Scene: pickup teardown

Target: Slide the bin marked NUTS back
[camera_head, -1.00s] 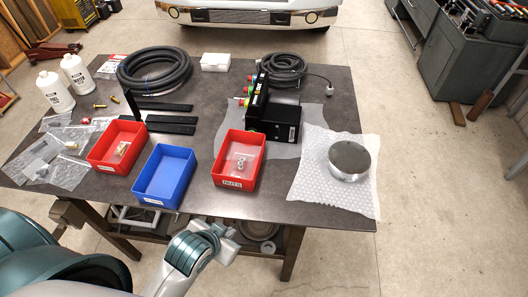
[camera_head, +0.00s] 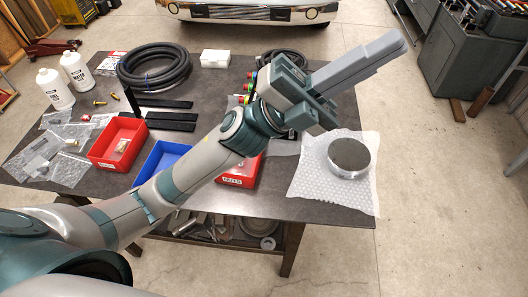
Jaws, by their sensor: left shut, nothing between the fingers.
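The red bin marked NUTS (camera_head: 238,180) stands at the table's front edge, right of the blue bin. Its front wall and label show; my left forearm and wrist cover most of the rest, and its contents are hidden. My left gripper (camera_head: 396,44) reaches over the table from the left, past and above the bin. It points up and to the right in the picture, its long grey fingers shut and empty. It appears raised well clear of the bin. My right gripper is out of view.
A blue bin (camera_head: 152,172) and another red bin (camera_head: 118,146) stand to the left. A round metal disc (camera_head: 349,156) lies on bubble wrap (camera_head: 310,190) at the right. Black hose coils (camera_head: 153,67) lie behind. The black device behind the NUTS bin is mostly hidden by my arm.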

